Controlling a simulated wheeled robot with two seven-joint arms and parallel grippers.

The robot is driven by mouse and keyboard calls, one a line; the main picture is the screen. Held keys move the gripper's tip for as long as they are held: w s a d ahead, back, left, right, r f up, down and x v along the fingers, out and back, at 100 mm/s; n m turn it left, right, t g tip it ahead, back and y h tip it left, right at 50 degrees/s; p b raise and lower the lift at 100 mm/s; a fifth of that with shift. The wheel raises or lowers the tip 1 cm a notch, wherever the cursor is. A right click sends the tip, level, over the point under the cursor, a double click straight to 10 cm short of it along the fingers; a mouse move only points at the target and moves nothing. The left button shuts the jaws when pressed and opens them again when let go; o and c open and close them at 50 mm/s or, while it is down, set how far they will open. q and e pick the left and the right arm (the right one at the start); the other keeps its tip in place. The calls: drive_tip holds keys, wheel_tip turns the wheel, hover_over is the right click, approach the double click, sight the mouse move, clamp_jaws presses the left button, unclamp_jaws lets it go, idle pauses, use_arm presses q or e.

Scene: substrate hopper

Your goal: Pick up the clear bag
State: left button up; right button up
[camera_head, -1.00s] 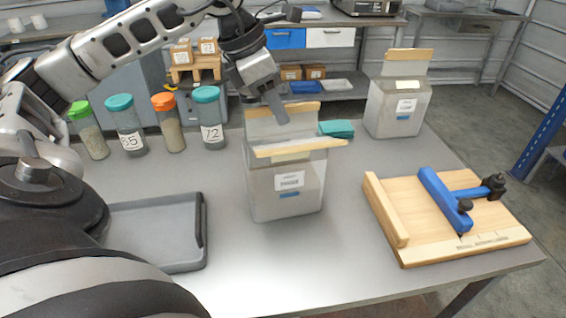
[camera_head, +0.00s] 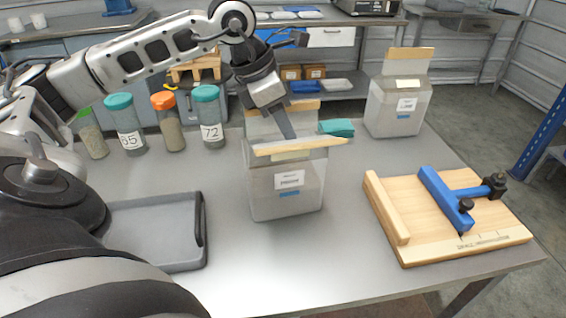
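A clear bag-like container (camera_head: 286,199) with a white label stands upright on the table in the middle. It has a tan strip along its front top edge and a raised back flap. A similar clear container (camera_head: 395,115) stands at the back right. My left gripper (camera_head: 289,134) points down at the mouth of the middle container, between its back flap and front strip. Its fingertips are partly hidden near the front strip, and contact is unclear. I cannot tell whether its fingers are apart. My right gripper is out of view.
Several lidded jars (camera_head: 173,130) stand at the back left. A grey tray (camera_head: 150,262) lies front left. A wooden board (camera_head: 440,247) with a blue clamp (camera_head: 446,200) lies at right. A teal cloth (camera_head: 338,128) lies behind the middle container. The front middle table is clear.

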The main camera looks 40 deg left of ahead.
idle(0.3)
use_arm(q)
clamp_jaws()
idle(0.3)
